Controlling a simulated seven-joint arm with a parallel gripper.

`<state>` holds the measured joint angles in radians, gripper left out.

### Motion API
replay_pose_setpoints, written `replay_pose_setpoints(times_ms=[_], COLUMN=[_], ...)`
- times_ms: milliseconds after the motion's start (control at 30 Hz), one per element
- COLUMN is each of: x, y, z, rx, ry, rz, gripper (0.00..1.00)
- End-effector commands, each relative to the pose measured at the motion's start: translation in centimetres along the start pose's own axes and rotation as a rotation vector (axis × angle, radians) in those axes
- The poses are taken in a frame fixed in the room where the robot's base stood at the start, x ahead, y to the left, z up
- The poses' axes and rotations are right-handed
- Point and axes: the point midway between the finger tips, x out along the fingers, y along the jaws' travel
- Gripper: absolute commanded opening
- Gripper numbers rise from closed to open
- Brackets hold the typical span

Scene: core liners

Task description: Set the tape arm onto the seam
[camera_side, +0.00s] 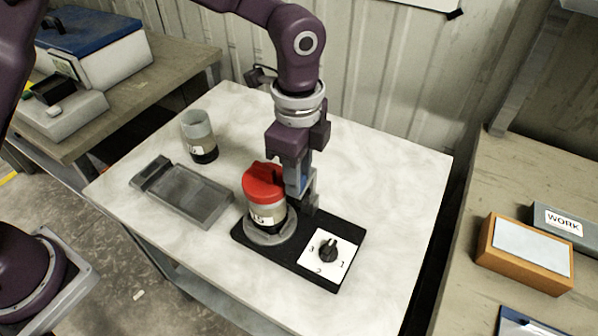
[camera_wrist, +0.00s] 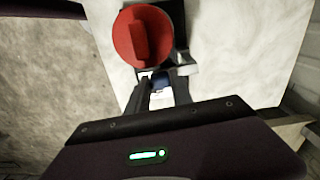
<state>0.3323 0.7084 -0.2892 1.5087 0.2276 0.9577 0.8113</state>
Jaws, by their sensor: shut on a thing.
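A clear liner (camera_side: 270,213) with a red cap (camera_side: 264,183) stands upright on a round grey turntable (camera_side: 270,237) at the left end of a black base (camera_side: 311,258). The red cap also shows in the wrist view (camera_wrist: 126,38). My gripper (camera_side: 298,187) points down at the right side of the cap, its fingers shut on the tape arm. A blue part of the tape arm (camera_wrist: 161,82) shows between the fingertips in the wrist view. The seam is hidden, and I cannot tell whether the tape arm touches the liner.
A black knob (camera_side: 327,249) sits on a white dial plate at the base's right end. A grey tray (camera_side: 185,194) and an uncapped liner (camera_side: 198,133) stand to the left. The white table (camera_side: 395,190) is clear on the right. An orange-brown box (camera_side: 527,254) lies on the right bench.

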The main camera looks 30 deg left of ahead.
Motion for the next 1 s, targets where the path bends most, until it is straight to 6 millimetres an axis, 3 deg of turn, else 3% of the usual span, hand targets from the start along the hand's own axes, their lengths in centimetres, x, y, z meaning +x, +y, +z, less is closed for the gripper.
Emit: replay_pose_setpoints(times_ms=[200,233,333,667,1000], x=[-0.1,-0.1,-0.1,-0.5,-6.5], y=[-0.1,-0.1,-0.1,-0.1,-0.1], z=[0.0,0.0,0.0,0.0,0.0], rx=[0.002,0.002,0.002,0.000,0.001], ry=[0.000,0.000,0.000,0.000,0.001], rz=[-0.003,-0.003,-0.003,-0.003,-0.004], gripper=[0.00,0.31,0.49,0.49,0.49])
